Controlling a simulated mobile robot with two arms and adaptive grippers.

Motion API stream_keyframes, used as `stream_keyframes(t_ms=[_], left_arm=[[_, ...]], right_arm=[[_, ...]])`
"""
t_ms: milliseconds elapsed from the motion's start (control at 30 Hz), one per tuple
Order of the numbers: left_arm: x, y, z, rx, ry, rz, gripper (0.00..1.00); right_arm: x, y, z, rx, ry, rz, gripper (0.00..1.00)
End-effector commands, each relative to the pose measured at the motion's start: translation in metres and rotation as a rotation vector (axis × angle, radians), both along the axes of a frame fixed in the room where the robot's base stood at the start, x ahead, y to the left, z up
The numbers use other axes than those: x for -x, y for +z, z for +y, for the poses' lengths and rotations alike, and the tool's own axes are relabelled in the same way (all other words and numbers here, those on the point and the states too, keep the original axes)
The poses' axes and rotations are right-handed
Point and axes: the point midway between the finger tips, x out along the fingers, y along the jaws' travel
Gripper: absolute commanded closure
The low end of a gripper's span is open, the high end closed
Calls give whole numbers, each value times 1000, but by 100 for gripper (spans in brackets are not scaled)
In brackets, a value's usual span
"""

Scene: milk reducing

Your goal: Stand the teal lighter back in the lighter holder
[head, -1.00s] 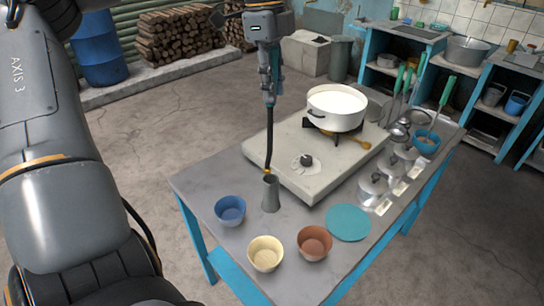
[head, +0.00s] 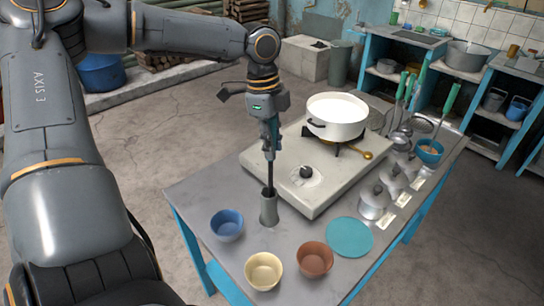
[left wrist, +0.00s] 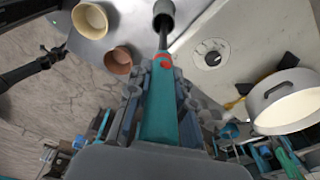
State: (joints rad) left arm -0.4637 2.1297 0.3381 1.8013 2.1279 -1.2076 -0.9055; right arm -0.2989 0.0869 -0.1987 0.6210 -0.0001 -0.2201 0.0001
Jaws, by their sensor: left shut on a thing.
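The teal lighter is upright in my left gripper (head: 269,150), which is shut on its handle above the table. Its teal handle (left wrist: 158,112) and red collar fill the middle of the left wrist view. Its thin black neck (head: 270,175) runs down into the mouth of the lighter holder, a grey cup (head: 268,210) on the table. The neck's tip is hidden inside the cup. The holder also shows at the top of the left wrist view (left wrist: 164,10). A dark arm part, likely my right gripper (left wrist: 50,58), shows at that view's left edge; its jaws are unclear.
The stove (head: 255,163) with a white pot (head: 337,118) stands right behind the holder. Lidded pots (head: 374,203) line the right side.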

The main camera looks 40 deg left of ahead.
Motion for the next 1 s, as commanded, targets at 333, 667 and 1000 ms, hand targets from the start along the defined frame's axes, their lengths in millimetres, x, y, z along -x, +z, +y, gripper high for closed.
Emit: stream_keyframes(t_ms=[333, 667, 1000], left_arm=[[1, -40, 0, 0, 0, 3, 100], [1, -41, 0, 0, 0, 3, 66], [1, -40, 0, 0, 0, 2, 56]], right_arm=[[-3, 0, 13, -16, -5, -6, 62], [3, 0, 8, -10, -2, 4, 62], [3, 0, 4, -4, 0, 5, 62]])
